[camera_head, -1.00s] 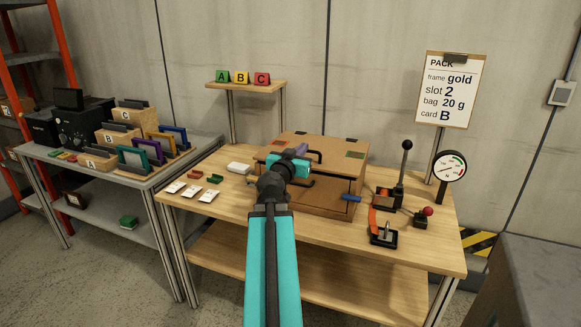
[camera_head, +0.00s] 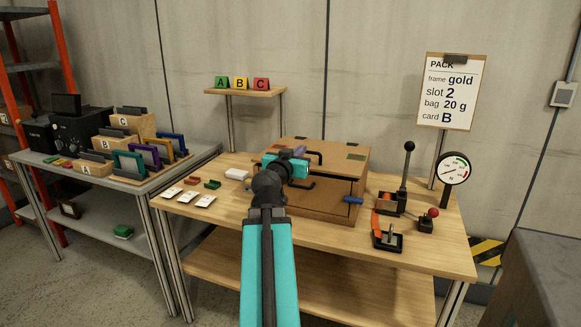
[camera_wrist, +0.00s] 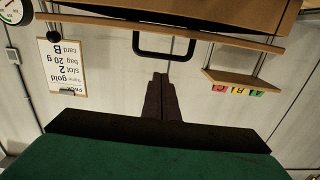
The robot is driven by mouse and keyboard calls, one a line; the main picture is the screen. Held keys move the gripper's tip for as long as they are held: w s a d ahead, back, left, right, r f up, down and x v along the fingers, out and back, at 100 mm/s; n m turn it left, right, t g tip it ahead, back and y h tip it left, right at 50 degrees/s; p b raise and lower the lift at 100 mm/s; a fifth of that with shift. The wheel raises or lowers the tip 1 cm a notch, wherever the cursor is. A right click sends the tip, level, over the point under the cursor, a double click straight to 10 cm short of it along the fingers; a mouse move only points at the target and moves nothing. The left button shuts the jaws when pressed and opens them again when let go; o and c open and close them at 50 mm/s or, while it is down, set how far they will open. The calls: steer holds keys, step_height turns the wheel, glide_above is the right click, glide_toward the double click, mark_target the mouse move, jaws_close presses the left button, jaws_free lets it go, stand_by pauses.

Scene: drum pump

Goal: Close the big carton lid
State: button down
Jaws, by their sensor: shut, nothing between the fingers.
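The big carton (camera_head: 325,205) is a brown box on the wooden bench. Its lid (camera_head: 325,148) lies roughly level over the top in the head view; a dark line shows under its front edge, and I cannot tell whether it is fully down. A black loop handle shows near the lid in the wrist view (camera_wrist: 165,45). My gripper (camera_head: 301,151) is at the carton's front left, over or just before the lid. In the wrist view its dark fingers (camera_wrist: 160,82) are together and empty, pointing toward the handle with a small gap. My wrist hides part of the carton's left front.
A blue handle (camera_head: 352,200) sticks out at the carton's front right. Levers (camera_head: 405,175) and a gauge (camera_head: 454,168) stand to the right. White cards (camera_head: 188,195) and a white block (camera_head: 237,174) lie to the left. A card shelf (camera_head: 245,92) stands behind.

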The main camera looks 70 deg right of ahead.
steer(key=shift+a+f+b, duration=0.15)
steer(key=shift+b, duration=0.15)
steer(key=a+b, duration=0.7)
steer(key=b, duration=0.3)
steer(key=shift+s+a+r+b, duration=0.2)
steer(key=shift+r+b, duration=0.1)
steer(key=shift+b, duration=0.05)
stand_by(0.5)
